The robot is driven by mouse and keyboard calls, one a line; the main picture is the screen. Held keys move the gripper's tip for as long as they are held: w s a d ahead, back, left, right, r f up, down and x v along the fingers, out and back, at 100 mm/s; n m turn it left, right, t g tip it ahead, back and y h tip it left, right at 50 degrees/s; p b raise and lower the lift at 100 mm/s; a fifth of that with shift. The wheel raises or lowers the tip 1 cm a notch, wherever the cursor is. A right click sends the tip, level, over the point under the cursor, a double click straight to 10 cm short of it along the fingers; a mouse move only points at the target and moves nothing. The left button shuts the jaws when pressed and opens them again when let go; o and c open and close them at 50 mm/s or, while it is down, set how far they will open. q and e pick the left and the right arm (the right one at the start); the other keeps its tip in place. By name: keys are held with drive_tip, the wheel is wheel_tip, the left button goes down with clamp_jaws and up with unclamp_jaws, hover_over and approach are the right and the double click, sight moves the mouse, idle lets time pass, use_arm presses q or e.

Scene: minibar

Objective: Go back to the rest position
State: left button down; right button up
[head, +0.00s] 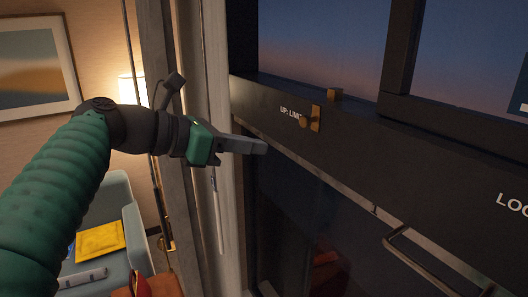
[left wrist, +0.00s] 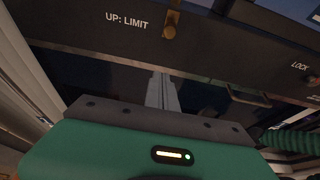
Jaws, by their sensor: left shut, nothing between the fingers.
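My left gripper (head: 262,147) is at the end of my green left arm, in the middle of the head view. Its grey fingers are shut with nothing between them. They point right, toward the dark window frame (head: 350,143), just below and left of a brass latch (head: 315,118) beside the label "UP: LIMIT". In the left wrist view the shut fingers (left wrist: 162,92) point up toward the dark bar, below the brass latch (left wrist: 171,27). I cannot tell whether they touch the frame.
A metal handle (head: 425,262) juts from the frame at lower right, near "LOCK" lettering. A curtain edge and cord stand left of the window. A pale blue armchair (head: 118,195) with a yellow item (head: 100,240), a lamp (head: 133,90) and a picture (head: 35,68) are at left.

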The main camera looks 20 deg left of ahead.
use_arm(q)
drive_tip(key=shift+s+d+r, duration=0.1)
drive_tip(key=shift+s+d, duration=0.05)
drive_tip(key=shift+d, duration=0.15)
use_arm(e)
drive_tip(key=shift+d, duration=0.3)
use_arm(q)
drive_tip(key=shift+a, duration=0.15)
use_arm(e)
drive_tip(key=shift+a, duration=0.1)
